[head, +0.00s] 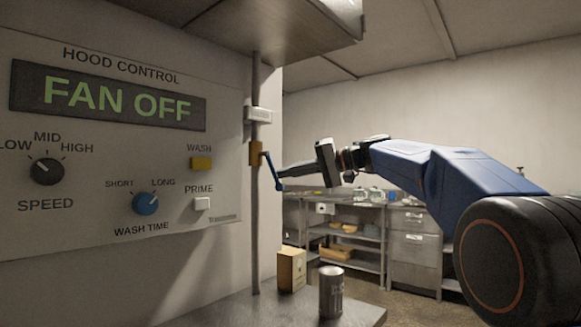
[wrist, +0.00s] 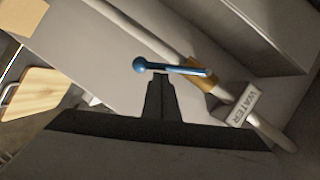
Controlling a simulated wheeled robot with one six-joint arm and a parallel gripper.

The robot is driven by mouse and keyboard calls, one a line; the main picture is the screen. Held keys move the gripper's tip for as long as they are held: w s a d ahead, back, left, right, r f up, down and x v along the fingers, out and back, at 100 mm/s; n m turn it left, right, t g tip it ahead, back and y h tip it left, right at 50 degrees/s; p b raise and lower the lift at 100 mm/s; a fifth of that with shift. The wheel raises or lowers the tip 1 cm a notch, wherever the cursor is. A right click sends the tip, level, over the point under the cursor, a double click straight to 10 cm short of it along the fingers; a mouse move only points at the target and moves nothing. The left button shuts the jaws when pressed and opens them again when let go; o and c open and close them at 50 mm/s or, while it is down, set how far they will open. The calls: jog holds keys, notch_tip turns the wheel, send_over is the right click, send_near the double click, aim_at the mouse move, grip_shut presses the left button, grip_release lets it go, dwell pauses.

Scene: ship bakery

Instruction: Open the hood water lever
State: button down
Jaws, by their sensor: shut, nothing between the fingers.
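The hood water lever (head: 271,171) is a blue handle with a ball end on a brass valve body (head: 255,154), set in a vertical pipe beside the hood control panel. In the head view it slants down to the right from the valve. It also shows in the wrist view (wrist: 180,69), lying across just beyond my fingertips. A white tag (wrist: 241,104) reading WATER is on the pipe. My gripper (head: 281,173) is shut and empty, its tips at the lever from the right. Whether they touch it I cannot tell.
The hood control panel (head: 120,210) on the left wall reads FAN OFF. A box (head: 292,270) and a can (head: 331,291) stand on the counter (head: 230,312) below. Shelving with several items (head: 345,235) is at the back.

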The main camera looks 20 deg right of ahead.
jog(key=shift+s+a+f+m+y, duration=0.4)
jog(key=shift+a+f+m, duration=0.1)
jog(key=shift+m, duration=0.3)
jog(key=shift+s+a+f+m+y, duration=0.25)
jog(key=shift+a+f+m+y, duration=0.15)
jog(key=shift+m, duration=0.4)
jog(key=shift+f, duration=0.1)
jog(key=shift+w, duration=0.1)
